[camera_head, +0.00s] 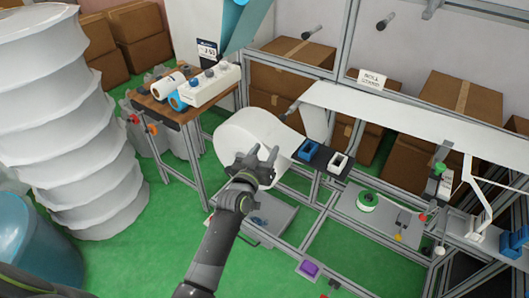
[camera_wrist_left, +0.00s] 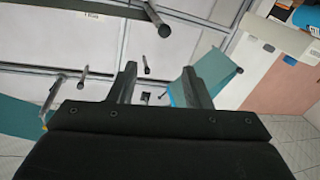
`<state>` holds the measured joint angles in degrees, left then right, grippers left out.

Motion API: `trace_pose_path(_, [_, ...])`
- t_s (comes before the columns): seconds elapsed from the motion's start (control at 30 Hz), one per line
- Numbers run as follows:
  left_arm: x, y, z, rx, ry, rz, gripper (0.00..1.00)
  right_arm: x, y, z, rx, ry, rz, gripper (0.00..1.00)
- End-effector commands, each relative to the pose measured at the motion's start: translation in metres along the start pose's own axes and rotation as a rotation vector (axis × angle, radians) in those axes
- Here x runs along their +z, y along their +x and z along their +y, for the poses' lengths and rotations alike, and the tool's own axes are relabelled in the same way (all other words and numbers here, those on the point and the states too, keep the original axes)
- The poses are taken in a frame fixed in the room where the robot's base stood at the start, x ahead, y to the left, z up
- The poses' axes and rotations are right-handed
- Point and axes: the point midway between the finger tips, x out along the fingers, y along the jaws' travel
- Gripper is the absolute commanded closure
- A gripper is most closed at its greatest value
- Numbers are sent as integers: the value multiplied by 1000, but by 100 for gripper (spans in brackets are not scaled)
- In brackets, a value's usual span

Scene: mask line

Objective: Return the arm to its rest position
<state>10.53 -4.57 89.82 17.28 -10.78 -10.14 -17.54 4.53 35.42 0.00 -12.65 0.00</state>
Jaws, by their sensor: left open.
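My left gripper (camera_head: 257,160) is open and empty in the head view, its two fingers pointing up and apart. It is in front of a large white roll (camera_head: 240,135) on the metal frame; whether it touches the roll I cannot tell. In the left wrist view my left gripper (camera_wrist_left: 162,85) shows its two fingers spread with nothing between them. Beyond them are pegs and a pale panel wall. My right gripper is in neither view.
A wooden table (camera_head: 165,110) with a white device (camera_head: 212,85) stands at the left. A blue block (camera_head: 308,150) and a green ring (camera_head: 367,201) sit on the line. A white stack (camera_head: 75,120) and a blue bin (camera_head: 35,235) stand far left. Green floor (camera_head: 140,250) is clear between.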

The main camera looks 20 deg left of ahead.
Motion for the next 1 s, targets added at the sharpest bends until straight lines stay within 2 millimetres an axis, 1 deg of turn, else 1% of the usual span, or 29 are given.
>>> trace_pose_path(0.3, [0,0,0,0,1,0,56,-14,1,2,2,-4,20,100])
trace_pose_path(0.37, [0,0,0,0,1,-1,56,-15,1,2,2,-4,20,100])
trace_pose_path(0.47, [13,-2,-4,-7,4,-24,56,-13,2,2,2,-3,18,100])
trace_pose_path(0.57, [51,-11,-16,-27,13,-95,56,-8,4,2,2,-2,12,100])
trace_pose_path(0.6, [73,-17,-24,-38,18,-138,56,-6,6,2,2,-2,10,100])
trace_pose_path(0.67, [112,-31,-37,-59,25,-213,56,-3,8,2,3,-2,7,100])
trace_pose_path(0.7, [139,-42,-46,-74,31,-267,56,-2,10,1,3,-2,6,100])
trace_pose_path(0.77, [180,-62,-59,-95,38,-350,56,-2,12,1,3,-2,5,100])
trace_pose_path(0.8, [206,-77,-68,-109,45,-404,56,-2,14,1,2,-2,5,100])
trace_pose_path(0.87, [243,-102,-81,-130,51,-484,56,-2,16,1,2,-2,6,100])
trace_pose_path(0.9, [267,-120,-89,-144,56,-537,56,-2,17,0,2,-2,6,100])
trace_pose_path(0.97, [301,-149,-100,-163,63,-617,56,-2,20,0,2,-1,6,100])
trace_pose_path(1.0, [323,-169,-108,-176,68,-670,56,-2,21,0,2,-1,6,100])
